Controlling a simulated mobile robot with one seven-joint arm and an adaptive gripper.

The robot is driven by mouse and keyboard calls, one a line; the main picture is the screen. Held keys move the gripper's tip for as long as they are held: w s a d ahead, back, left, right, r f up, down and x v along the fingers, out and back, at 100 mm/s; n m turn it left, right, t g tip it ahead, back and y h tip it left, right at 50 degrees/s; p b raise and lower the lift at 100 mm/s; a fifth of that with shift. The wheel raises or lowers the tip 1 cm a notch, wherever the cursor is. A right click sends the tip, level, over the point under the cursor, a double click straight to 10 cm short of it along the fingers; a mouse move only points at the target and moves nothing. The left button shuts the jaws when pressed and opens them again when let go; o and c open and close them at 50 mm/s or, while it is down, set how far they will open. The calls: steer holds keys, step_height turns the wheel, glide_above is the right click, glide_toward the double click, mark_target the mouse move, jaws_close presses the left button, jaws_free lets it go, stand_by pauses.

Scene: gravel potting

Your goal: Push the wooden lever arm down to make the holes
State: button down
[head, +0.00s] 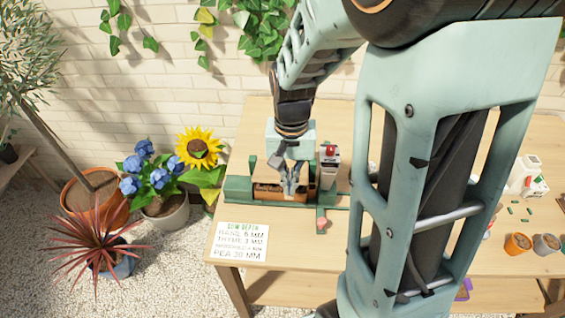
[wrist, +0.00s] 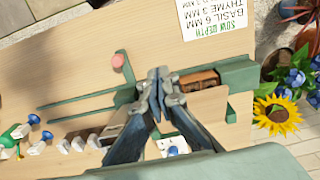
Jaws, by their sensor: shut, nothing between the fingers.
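My gripper (head: 290,188) is shut and empty, pointing down over a green press-like fixture (head: 238,190) on the table. In the wrist view its fingertips (wrist: 158,76) meet beside a brown block-like part (wrist: 198,81) set in the green frame (wrist: 238,75). That brown part also shows in the head view (head: 266,191), just left of the fingers. I cannot tell whether it is the wooden lever arm or a tray, nor whether my fingers touch it. A pink round knob (head: 321,224) sits at the fixture's front; it also shows in the wrist view (wrist: 117,61).
A grey and white device with a red top (head: 330,152) stands right of my gripper. A sowing-depth card (head: 240,241) lies at the table's front left. Small pots (head: 517,243) stand at the right. Potted flowers (head: 165,180) stand left of the table. My arm hides the table's middle.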

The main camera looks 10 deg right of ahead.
step_height(320, 180, up, 7)
steer(key=p, duration=0.5)
stand_by(0.3)
